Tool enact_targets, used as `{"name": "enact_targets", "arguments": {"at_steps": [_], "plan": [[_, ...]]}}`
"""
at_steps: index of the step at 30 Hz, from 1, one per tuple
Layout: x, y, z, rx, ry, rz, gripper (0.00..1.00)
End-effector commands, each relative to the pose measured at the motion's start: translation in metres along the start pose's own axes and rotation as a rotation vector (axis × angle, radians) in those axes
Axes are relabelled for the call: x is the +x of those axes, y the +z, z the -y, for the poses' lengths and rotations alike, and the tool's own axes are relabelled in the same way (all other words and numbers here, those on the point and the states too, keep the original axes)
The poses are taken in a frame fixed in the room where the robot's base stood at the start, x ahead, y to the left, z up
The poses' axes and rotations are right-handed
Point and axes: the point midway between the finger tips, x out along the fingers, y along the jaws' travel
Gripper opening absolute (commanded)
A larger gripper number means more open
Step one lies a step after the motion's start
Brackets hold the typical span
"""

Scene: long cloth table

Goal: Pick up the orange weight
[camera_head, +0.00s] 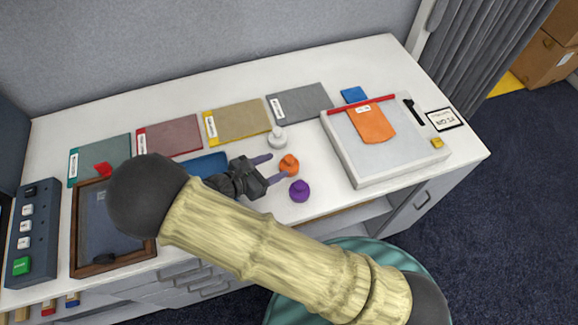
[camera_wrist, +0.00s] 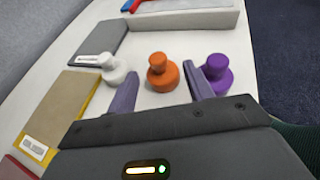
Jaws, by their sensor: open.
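The orange weight (camera_head: 289,165) stands upright on the white table, between a white weight (camera_head: 277,138) and a purple weight (camera_head: 299,190). In the wrist view the orange weight (camera_wrist: 161,72) sits just beyond my gripper (camera_wrist: 160,86), roughly centred between the two purple-grey fingers. The fingers are spread apart and hold nothing. The white weight (camera_wrist: 114,69) is just outside the left finger, and the purple weight (camera_wrist: 213,72) is close by the right finger. In the head view my gripper (camera_head: 267,169) reaches in from the left, low over the table.
Several coloured cloth swatches lie along the back, including a grey one (camera_head: 299,103) and a yellow one (camera_head: 236,121). A raised white board (camera_head: 350,165) with an orange cloth stands to the right. A dark framed tray (camera_head: 76,240) and a button panel (camera_head: 42,215) are at left.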

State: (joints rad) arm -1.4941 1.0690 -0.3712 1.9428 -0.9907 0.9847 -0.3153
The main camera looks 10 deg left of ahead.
Motion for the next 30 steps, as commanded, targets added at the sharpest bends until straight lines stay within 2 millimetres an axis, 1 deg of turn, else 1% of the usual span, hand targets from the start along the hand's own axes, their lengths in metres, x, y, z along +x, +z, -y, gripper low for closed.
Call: {"name": "enact_targets", "arguments": {"at_steps": [1,3,11,14,19,28,30], "plan": [[-0.004,-0.004,-0.003,-0.018,0.022,0.017,0.52],[-0.006,-0.005,-0.005,-0.029,0.035,0.027,0.52],[-0.006,-0.004,-0.005,-0.027,0.034,0.025,0.52],[0.0,-0.003,-0.005,-0.027,0.031,0.027,0.52],[0.016,-0.002,-0.005,-0.027,0.031,0.026,0.52],[0.018,-0.003,-0.005,-0.026,0.032,0.024,0.52],[0.021,-0.002,-0.005,-0.026,0.031,0.025,0.52]]}}
